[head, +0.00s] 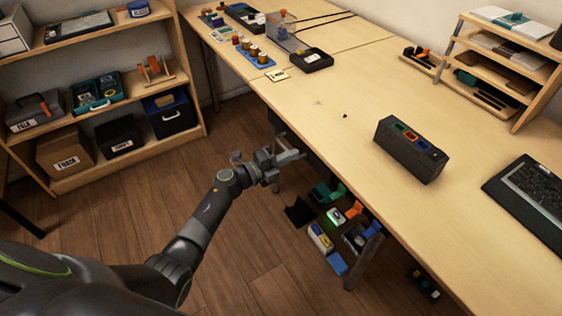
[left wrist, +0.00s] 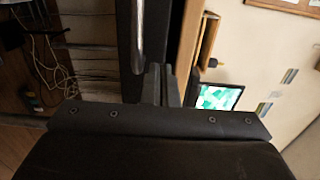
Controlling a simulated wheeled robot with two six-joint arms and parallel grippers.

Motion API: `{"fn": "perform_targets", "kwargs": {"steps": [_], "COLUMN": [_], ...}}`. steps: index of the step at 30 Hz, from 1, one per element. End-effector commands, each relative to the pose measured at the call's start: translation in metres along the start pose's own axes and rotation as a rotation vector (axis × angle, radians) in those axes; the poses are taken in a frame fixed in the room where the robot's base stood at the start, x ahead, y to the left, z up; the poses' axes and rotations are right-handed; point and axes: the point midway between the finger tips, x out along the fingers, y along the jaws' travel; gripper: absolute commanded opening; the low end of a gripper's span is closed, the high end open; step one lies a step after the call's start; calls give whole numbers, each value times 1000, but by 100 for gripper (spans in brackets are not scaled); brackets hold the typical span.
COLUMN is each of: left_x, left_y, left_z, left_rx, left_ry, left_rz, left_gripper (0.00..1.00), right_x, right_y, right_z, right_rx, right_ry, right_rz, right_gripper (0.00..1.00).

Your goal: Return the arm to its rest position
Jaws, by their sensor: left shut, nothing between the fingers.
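My left arm reaches in from the lower left in the head view. Its gripper (head: 288,157) is beside the left edge of the long wooden table (head: 345,170), over the floor side, and holds nothing. In the left wrist view the gripper's fingers (left wrist: 160,85) are together, with nothing between them. My right gripper is not in view.
A black box (head: 411,149) with coloured slots and a keyboard (head: 530,190) lie on the table. Small parts and a black box (head: 305,60) are at its far end. Several items sit below the table edge. A shelf (head: 130,180) stands left; floor between is clear.

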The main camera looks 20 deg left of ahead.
Motion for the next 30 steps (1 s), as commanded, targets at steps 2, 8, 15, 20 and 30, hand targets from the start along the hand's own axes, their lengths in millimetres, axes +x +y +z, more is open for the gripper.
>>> {"fn": "perform_targets", "kwargs": {"steps": [2, 8, 15, 20, 30], "left_x": [-21, -67, -98, -104, -132], "left_y": [1, 2, 2, 2, 42], "left_z": [2, 2, 2, 1, 15], "left_rx": [1, 1, -1, -1, -258], "left_ry": [-2, -1, 0, 0, -193], "left_rz": [4, 6, 4, 4, 30], "left_gripper": [0, 0, 0, 0, 0], "right_x": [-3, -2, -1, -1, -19], "right_y": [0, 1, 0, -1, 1], "right_z": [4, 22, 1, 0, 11], "right_rx": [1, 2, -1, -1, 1], "right_ry": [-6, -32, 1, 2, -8], "right_rz": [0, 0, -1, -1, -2], "right_gripper": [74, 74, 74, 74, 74]}}
